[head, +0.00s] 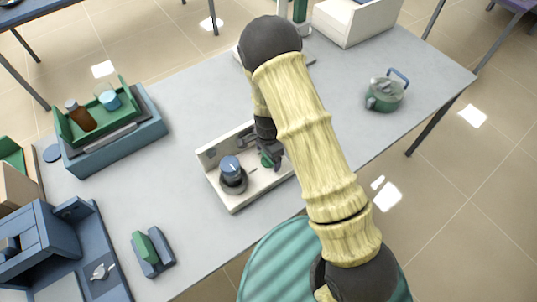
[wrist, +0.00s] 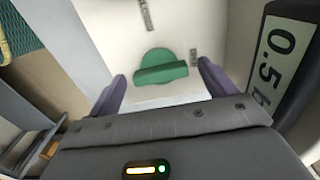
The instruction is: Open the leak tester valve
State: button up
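The leak tester (head: 236,203) is a white L-shaped unit on the grey table, with a blue-capped dark cylinder (head: 231,168) on its left part. Its green valve handle (head: 265,160) is partly hidden by my gripper (head: 272,155) in the head view. In the wrist view, the green valve handle (wrist: 160,66) is a round disc with a raised bar lying roughly crosswise. My gripper (wrist: 162,76) is open, its two purple fingers on either side of the handle with a gap on each side. Contact is not visible.
A display reading 0.5 (wrist: 284,52), cut off, shows at right in the wrist view. A green tray (head: 75,137) with bottle and beaker, a blue machine (head: 45,240), a green-and-blue block (head: 152,252) and a green pot (head: 384,95) stand around. Table between is clear.

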notch_tip(320, 180, up, 17)
jog(key=b, duration=0.1)
jog(key=shift+r, duration=0.2)
dwell(0.6)
dwell(0.5)
jog(key=s+d+r+n+t, duration=0.1)
jog(key=s+d+r+n, duration=0.2)
jog(key=s+d+n, duration=0.2)
jog(key=s+d+r+n+t, duration=0.1)
jog(key=s+d+r+n, duration=0.3)
jog(key=d, duration=0.5)
jog(key=s+n, duration=0.2)
jog(key=s, duration=0.1)
jog(key=shift+s+d+t, duration=0.2)
jog(key=shift+t, duration=0.1)
